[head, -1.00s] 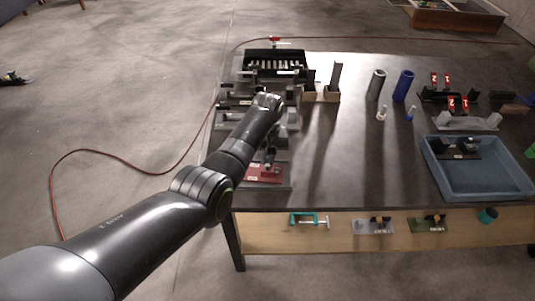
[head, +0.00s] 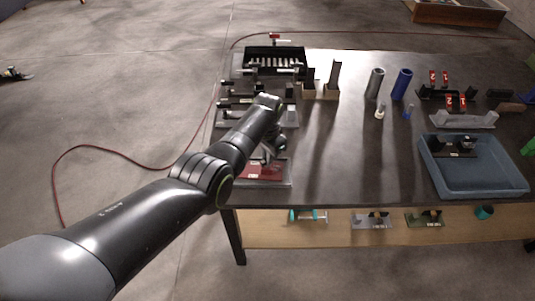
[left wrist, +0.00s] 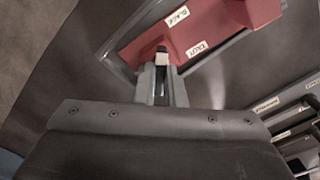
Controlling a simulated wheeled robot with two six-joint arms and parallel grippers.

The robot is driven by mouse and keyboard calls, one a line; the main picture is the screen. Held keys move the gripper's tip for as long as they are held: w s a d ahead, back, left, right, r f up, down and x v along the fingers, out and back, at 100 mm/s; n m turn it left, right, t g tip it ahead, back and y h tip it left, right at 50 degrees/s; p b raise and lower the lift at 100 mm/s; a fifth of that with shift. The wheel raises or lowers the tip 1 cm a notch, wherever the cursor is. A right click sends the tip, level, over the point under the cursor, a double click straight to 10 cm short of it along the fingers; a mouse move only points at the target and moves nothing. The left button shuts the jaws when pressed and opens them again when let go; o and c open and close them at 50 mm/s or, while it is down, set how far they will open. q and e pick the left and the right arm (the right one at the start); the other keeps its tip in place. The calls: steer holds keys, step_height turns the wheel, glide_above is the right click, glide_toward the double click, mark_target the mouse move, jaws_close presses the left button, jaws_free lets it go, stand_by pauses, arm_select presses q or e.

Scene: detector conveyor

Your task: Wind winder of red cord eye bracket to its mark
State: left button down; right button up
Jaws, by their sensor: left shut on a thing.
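The red cord eye bracket (head: 262,173) sits on a grey base at the front left of the table, below my left arm. In the left wrist view the red bracket (left wrist: 215,22) shows two white labels, one seeming to read slack and one taut. My left gripper (left wrist: 161,72) is shut at the bracket's near edge, on a small dark piece with a pale end, seemingly the winder (left wrist: 161,55). The fingers hide most of it, so its angle against the labels is unclear. In the head view the left gripper (head: 267,158) is partly hidden by my wrist. My right gripper is not in view.
Other dark fixtures (head: 255,112) stand close behind the bracket, with a black rack (head: 274,58) at the back. Blue and grey cylinders (head: 402,84) stand mid-table. A blue tray (head: 430,180) is at the right. The table's centre is clear.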

arm_select(q)
steer(key=shift+m, duration=0.4)
steer(key=c, duration=1.5)
jaws_free()
steer(key=shift+r+p, duration=0.3)
steer(key=shift+r, duration=0.3)
step_height(320, 180, up, 5)
steer(key=shift+p, duration=0.5)
step_height(320, 180, up, 11)
steer(key=b, duration=0.2)
steer(key=shift+r, duration=0.15)
